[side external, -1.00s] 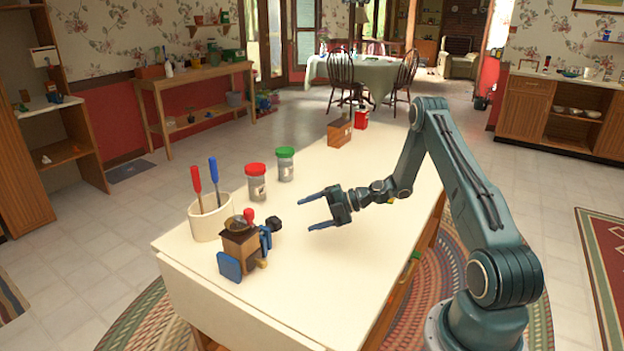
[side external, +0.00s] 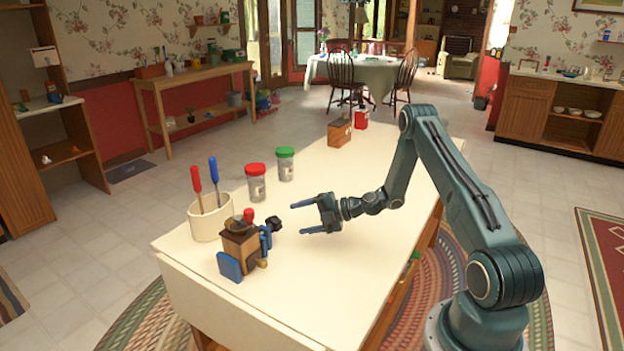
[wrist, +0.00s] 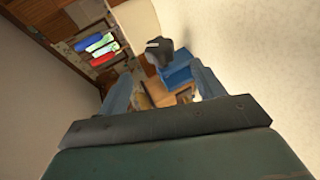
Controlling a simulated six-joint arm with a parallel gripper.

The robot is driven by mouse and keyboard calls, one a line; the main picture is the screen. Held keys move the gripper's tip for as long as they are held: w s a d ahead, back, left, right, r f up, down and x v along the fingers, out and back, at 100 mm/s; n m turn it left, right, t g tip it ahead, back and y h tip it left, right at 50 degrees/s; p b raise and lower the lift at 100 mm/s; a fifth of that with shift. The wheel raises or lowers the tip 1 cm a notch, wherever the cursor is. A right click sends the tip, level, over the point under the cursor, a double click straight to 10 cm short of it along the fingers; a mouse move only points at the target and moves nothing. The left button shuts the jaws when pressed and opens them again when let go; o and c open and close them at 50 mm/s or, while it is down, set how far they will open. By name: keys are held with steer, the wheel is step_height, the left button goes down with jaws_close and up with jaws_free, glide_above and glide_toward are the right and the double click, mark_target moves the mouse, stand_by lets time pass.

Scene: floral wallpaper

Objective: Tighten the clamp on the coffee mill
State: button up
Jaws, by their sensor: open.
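The coffee mill (side external: 240,246), a brown wooden box with a dark round top and a red knob, stands near the table's front left corner. A blue clamp (side external: 265,239) is on its right side, with a dark knob (side external: 275,224) sticking out. A blue panel (side external: 229,266) is at its front. My gripper (side external: 298,219) is open and empty, right of the dark knob and apart from it, its fingers pointing left. In the wrist view, the blue clamp (wrist: 178,70) and dark knob (wrist: 158,48) show beyond my fingers. The mill's wood (wrist: 160,95) is partly hidden.
A cream crock (side external: 207,223) with red-handled and blue-handled tools stands behind the mill. A red-lidded jar (side external: 256,187) and a green-lidded jar (side external: 286,168) stand farther back. A wooden box (side external: 339,133) and a red tin (side external: 361,119) are at the far end. The table (side external: 370,190) around my gripper is clear.

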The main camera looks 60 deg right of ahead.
mark_target(275, 224)
steer(key=x, duration=0.9)
steer(key=shift+w+a+f, duration=0.1)
steer(key=shift+w, duration=0.15)
steer(key=c, duration=1)
